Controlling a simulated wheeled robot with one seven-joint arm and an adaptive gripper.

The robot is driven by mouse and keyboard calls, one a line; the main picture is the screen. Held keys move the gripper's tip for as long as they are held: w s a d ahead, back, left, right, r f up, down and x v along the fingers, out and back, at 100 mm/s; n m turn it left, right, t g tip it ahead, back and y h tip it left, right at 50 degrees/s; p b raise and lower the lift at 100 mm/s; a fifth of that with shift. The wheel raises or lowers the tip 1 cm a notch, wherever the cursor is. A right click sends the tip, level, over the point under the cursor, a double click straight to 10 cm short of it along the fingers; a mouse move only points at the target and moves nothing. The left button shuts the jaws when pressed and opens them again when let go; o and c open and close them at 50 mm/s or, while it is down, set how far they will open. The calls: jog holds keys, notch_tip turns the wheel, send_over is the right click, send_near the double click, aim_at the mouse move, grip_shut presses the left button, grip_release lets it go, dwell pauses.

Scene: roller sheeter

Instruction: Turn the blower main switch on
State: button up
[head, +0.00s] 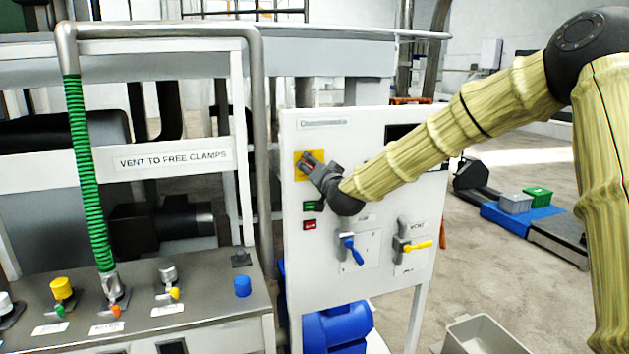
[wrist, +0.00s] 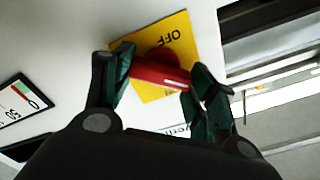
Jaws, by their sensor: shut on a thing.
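The blower main switch is a red rotary handle (wrist: 155,74) on a yellow square plate (wrist: 183,38), which carries the word OFF. In the head view the yellow plate (head: 299,173) is at the upper left of the white control panel (head: 335,205). My gripper (wrist: 157,77) is shut on the red handle, one finger at each end. In the head view my gripper (head: 308,163) reaches the plate from the right and hides most of the handle. Part of the plate's lettering is covered by the handle, so I cannot tell its exact setting.
Below the switch are a green button (head: 309,206), a red button (head: 309,225), a blue lever (head: 350,247) and a yellow VENT lever (head: 416,245). A bench (head: 205,300) with knobs and a green hose (head: 86,170) stands left.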

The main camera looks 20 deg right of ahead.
jog(key=shift+d+f+m+b, duration=0.1)
jog(key=shift+f+m+b, duration=0.05)
jog(key=shift+m+b, duration=2.35)
jog(key=shift+d+f+m+b, duration=0.1)
jog(key=shift+m+b, duration=2.15)
jog(key=shift+m, duration=0.35)
jog(key=o, duration=1)
jog(key=shift+s, duration=0.1)
jog(key=s, duration=1.1)
jog(key=shift+s+d, duration=0.15)
jog(key=shift+s, duration=0.25)
